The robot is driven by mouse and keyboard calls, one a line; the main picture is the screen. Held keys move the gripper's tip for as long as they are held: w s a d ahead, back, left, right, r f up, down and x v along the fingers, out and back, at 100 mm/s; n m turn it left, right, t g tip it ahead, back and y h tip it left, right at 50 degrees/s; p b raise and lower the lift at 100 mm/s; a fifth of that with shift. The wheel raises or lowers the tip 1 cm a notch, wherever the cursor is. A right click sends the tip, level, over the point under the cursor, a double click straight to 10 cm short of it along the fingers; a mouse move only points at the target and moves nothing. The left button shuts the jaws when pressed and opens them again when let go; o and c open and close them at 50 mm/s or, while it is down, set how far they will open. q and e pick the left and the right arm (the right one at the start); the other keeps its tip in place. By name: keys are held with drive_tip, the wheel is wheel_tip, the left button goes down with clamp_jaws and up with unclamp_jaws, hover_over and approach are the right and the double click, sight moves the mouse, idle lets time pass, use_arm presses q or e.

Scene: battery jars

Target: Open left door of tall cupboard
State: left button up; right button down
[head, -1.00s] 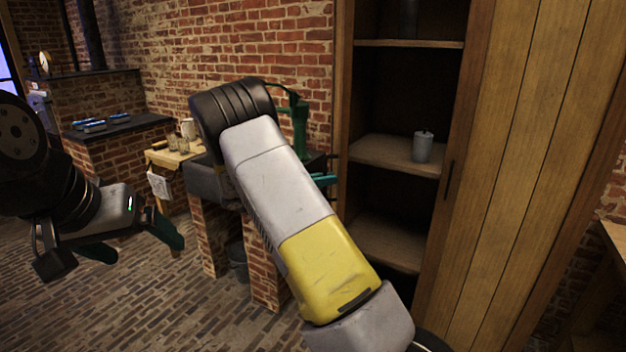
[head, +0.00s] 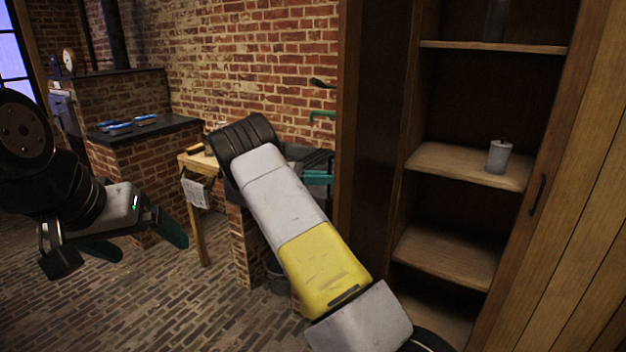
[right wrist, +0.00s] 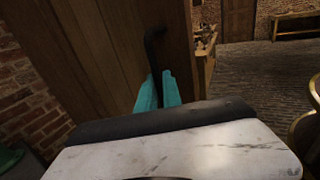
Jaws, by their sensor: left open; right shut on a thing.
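The tall cupboard (head: 470,165) stands at the right in the head view, its shelves exposed. Its left door (head: 375,120) stands open, a dark panel seen at a steep angle. In the right wrist view the door's wooden face (right wrist: 90,45) and black handle (right wrist: 153,45) show. My right gripper (right wrist: 158,92) is shut on this handle with its teal fingers. In the head view my right arm hides most of that gripper; only teal fingertips show. My left gripper (head: 135,238) is open and empty above the floor at the left.
The right door (head: 570,240) has a dark handle. A grey jar (head: 498,157) stands on a cupboard shelf. A small wooden table (head: 198,162) with a cloth and a brick counter (head: 150,130) with blue items lie behind. Brick floor (head: 180,310) is open at lower left.

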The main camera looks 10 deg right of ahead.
drive_tip(key=shift+w+a, duration=0.15)
drive_tip(key=shift+w, duration=0.1)
drive_tip(key=c, duration=1.8)
unclamp_jaws()
drive_tip(key=v, duration=0.7)
drive_tip(key=shift+w+a, duration=0.15)
drive_tip(key=shift+a, duration=0.2)
